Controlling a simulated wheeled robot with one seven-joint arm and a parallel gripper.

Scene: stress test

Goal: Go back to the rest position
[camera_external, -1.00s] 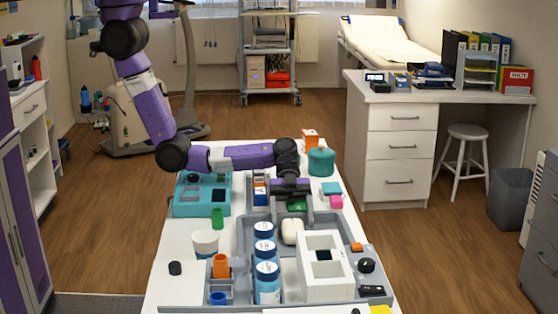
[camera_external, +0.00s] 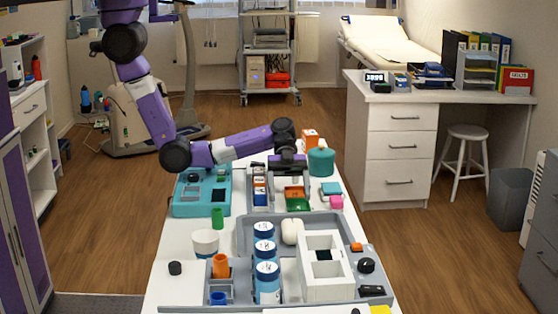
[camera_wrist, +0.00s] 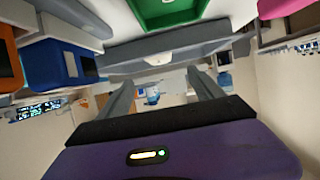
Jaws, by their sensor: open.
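My gripper (camera_external: 289,172) is above the far part of the white table (camera_external: 180,258), over a small green tray (camera_external: 296,196) and beside a rack of small boxes (camera_external: 260,186). In the wrist view its two grey fingers (camera_wrist: 162,90) stand apart with nothing between them. The green tray shows at the top of the wrist view (camera_wrist: 172,12). The fingertips are partly hidden by the wrist in the external view.
A teal box (camera_external: 202,196) stands left of my gripper. A teal jar (camera_external: 321,162) and an orange box (camera_external: 310,138) stand right and behind. Blue-capped bottles (camera_external: 267,284) and a white block (camera_external: 327,278) fill the near part. The air above the table is clear.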

